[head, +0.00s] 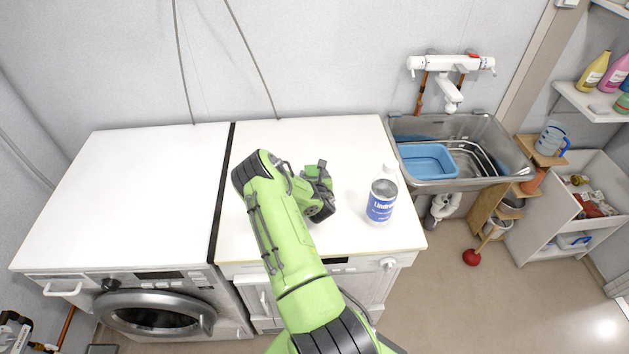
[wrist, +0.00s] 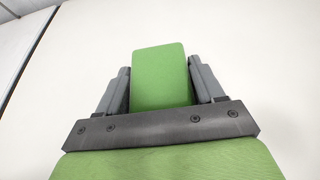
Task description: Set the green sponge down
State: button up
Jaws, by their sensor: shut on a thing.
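The green sponge (wrist: 160,75) shows in the wrist view as a green block between the two grey fingers. My gripper (wrist: 160,82) is shut on it, one finger on each side. In the head view my gripper (head: 322,168) is over the white top of the right machine (head: 255,160), left of the bottle. The sponge cannot be made out clearly from my green gripper in the head view. Whether the sponge touches the white top cannot be told.
A labelled bottle (head: 382,195) stands on the top just right of my gripper. A metal sink (head: 500,150) with a blue basin (head: 428,160) is to the right. The left machine's white top (head: 130,190) is clear. Shelves (head: 590,100) are at far right.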

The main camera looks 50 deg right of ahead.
jog(key=shift+f, duration=0.5)
jog(key=shift+f, duration=0.2)
jog(key=o, duration=1)
jog(key=shift+r, duration=0.1)
